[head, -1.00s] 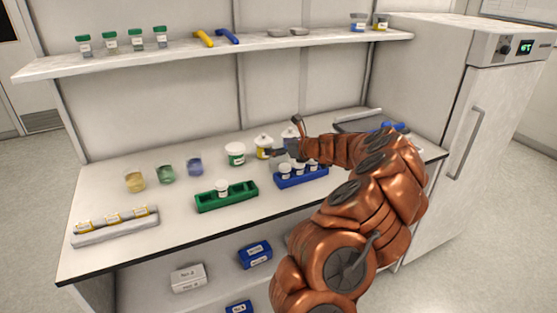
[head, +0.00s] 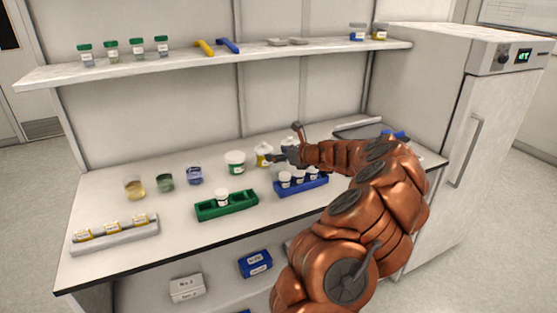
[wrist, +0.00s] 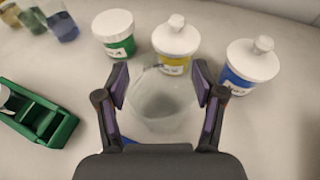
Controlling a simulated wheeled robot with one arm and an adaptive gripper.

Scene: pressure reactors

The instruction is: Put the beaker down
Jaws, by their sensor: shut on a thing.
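The beaker (wrist: 157,105) is clear and colourless. In the wrist view it sits between the two fingers of my gripper (wrist: 160,98), which is shut on it, with its open mouth toward the camera. In the head view my gripper (head: 284,155) is over the back of the white bench (head: 165,235), near the lidded jars. The beaker is hardly made out there, hidden by the gripper and blue rack. I cannot tell whether its base touches the bench.
Green-labelled (wrist: 114,34), yellow-labelled (wrist: 175,42) and blue-labelled (wrist: 249,65) jars stand close beyond the beaker. A green rack (head: 226,205) and a blue rack (head: 301,186) are in front. Three beakers with coloured liquid, one blue (head: 195,176), stand left. Bench space between them and the grey rack (head: 115,235) is clear.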

